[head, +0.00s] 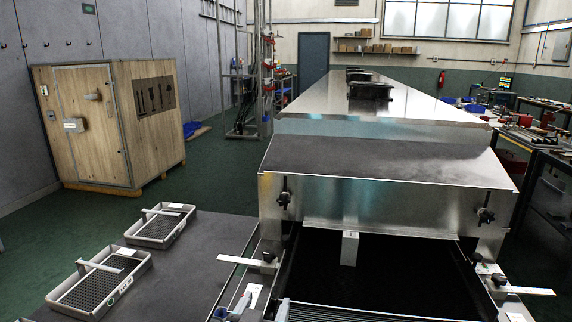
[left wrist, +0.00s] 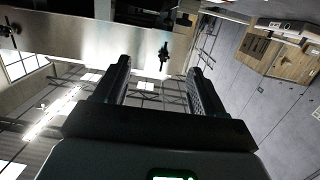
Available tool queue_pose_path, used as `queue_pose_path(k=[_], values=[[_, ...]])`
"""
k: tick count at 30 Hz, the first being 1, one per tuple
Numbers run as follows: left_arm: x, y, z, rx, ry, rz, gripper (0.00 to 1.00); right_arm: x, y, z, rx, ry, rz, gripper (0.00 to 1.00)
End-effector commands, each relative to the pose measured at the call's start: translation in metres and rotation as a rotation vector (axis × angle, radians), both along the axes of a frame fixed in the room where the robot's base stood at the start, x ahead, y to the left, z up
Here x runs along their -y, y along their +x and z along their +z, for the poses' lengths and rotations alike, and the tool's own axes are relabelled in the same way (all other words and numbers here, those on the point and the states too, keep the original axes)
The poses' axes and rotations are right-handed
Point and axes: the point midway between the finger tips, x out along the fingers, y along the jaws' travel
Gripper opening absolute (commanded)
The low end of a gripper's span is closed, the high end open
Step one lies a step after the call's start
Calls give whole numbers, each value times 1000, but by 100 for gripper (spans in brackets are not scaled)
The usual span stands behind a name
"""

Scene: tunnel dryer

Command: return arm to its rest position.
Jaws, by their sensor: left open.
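My left gripper (left wrist: 158,66) shows in the left wrist view, with its two dark fingers apart and nothing between them. That view is turned over, with the ceiling low in the picture. Beyond the fingers are the dryer's metal front and one of its black clamp knobs (left wrist: 163,56), which seem apart from the fingers. In the head view I cannot clearly make out the left gripper. My right gripper shows in neither view.
The steel tunnel dryer (head: 385,205) stands ahead with a dark open mouth. Two grey mesh trays (head: 160,226) (head: 98,283) lie on the dark table (head: 190,275) at left. A wooden crate (head: 110,125) stands on the floor behind. Benches with tools (head: 545,145) line the right.

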Motion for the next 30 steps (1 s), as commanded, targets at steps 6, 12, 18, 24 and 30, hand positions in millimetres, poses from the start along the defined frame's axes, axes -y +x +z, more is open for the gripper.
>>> queue_pose_path(k=[6, 12, 18, 24, 30], values=[[-12, -5, -68, -173, 2, -11, 70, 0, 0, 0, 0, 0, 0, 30], [-32, -30, -159, -429, -16, -13, 70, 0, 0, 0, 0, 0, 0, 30], [-61, -101, -273, -821, -83, 10, 70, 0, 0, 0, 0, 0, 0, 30], [-75, -185, -343, -1161, -172, 44, 70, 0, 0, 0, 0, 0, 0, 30], [-79, -267, -377, -1451, -264, 79, 70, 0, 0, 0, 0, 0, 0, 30]])
